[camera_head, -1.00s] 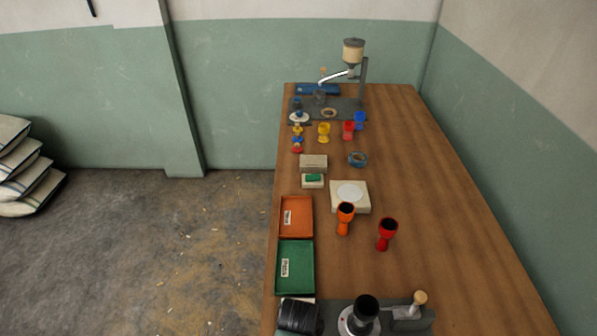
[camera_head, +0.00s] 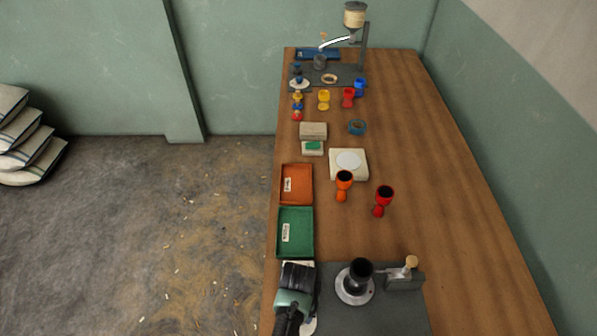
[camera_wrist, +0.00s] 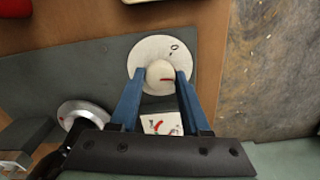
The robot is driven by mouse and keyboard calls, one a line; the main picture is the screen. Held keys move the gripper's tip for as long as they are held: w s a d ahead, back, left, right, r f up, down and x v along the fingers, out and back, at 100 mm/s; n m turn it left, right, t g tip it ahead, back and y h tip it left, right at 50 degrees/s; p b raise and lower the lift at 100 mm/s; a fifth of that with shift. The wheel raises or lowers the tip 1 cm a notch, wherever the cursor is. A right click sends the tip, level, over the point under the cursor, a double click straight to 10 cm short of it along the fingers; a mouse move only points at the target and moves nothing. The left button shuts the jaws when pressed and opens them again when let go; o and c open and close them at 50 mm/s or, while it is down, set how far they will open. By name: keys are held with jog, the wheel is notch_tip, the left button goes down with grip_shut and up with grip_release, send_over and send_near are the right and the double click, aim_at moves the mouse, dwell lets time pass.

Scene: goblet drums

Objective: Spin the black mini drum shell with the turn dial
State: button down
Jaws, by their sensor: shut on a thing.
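The black mini drum shell (camera_head: 360,268) stands upright on a round metal turntable (camera_head: 354,290) on a dark grey base (camera_head: 388,318) at the near end of the bench. The turn dial is a pale knob (camera_wrist: 153,76) with a red mark, on a round white plate (camera_wrist: 144,47). My gripper (camera_wrist: 160,75) has its two blue fingers on either side of the knob and is shut on it. In the head view my dark wrist and gripper (camera_head: 296,280) hide the dial. The turntable's rim also shows in the wrist view (camera_wrist: 76,107); the shell is not clear there.
A block with a wooden knob (camera_head: 411,262) stands right of the turntable. Green (camera_head: 295,253) and orange trays (camera_head: 297,184) lie beyond my gripper. Orange (camera_head: 344,181) and red goblet drums (camera_head: 383,196) stand farther back. The bench's right side is clear.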

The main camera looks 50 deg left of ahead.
jog(key=m, duration=0.4)
jog(key=shift+r+p, duration=0.1)
jog(key=shift+p, duration=0.3)
jog(key=shift+m, duration=2.1)
jog(key=shift+c, duration=1.8)
grip_release()
notch_tip(320, 180, up, 13)
